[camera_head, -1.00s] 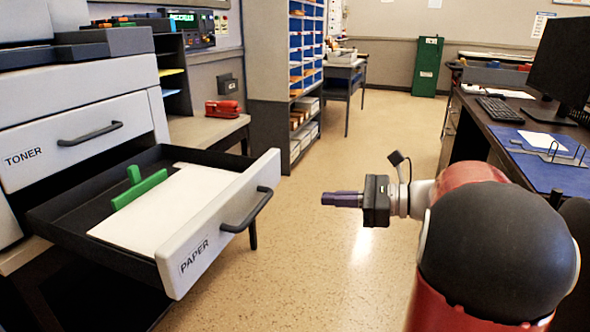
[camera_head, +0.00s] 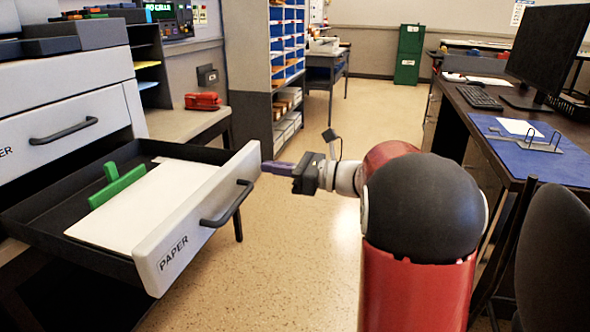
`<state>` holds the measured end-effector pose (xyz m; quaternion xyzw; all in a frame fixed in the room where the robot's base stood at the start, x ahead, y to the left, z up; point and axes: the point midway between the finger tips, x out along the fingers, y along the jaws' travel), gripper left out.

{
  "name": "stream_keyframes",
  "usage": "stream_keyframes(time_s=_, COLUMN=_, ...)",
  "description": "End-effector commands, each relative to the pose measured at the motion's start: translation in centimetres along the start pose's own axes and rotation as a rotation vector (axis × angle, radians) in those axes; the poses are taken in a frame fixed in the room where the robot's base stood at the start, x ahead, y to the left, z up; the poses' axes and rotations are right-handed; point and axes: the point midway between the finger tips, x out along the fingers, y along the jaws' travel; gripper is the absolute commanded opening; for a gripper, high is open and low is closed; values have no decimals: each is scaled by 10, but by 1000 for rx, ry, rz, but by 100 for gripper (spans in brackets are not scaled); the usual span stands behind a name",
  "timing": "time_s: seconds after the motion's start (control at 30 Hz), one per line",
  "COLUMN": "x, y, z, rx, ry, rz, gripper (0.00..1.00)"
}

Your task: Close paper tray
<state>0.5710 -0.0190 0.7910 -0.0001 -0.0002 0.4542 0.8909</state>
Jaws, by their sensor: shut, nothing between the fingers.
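The paper tray (camera_head: 170,235) is an open drawer at the left, pulled well out of the copier, with a white front labelled PAPER and a dark bar handle (camera_head: 228,204). Inside lie white paper (camera_head: 140,212) and a green guide (camera_head: 117,184). My gripper (camera_head: 268,167) is shut and empty, pointing left. In the picture its tip is close to the far right end of the tray front; whether it touches cannot be told.
A closed drawer (camera_head: 70,125) sits above the tray. A red stapler (camera_head: 202,101) lies on the side counter. A shelf unit (camera_head: 245,70) stands behind. A desk (camera_head: 500,130) and chair (camera_head: 555,255) are at the right. The floor between is clear.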

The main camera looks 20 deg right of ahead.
Motion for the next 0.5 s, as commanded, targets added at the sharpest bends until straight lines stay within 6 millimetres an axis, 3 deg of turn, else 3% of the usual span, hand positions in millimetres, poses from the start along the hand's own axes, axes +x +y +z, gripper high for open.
stream_keyframes(time_s=0.5, x=10, y=0, z=0, rx=0, ry=0, rz=-1, gripper=0)
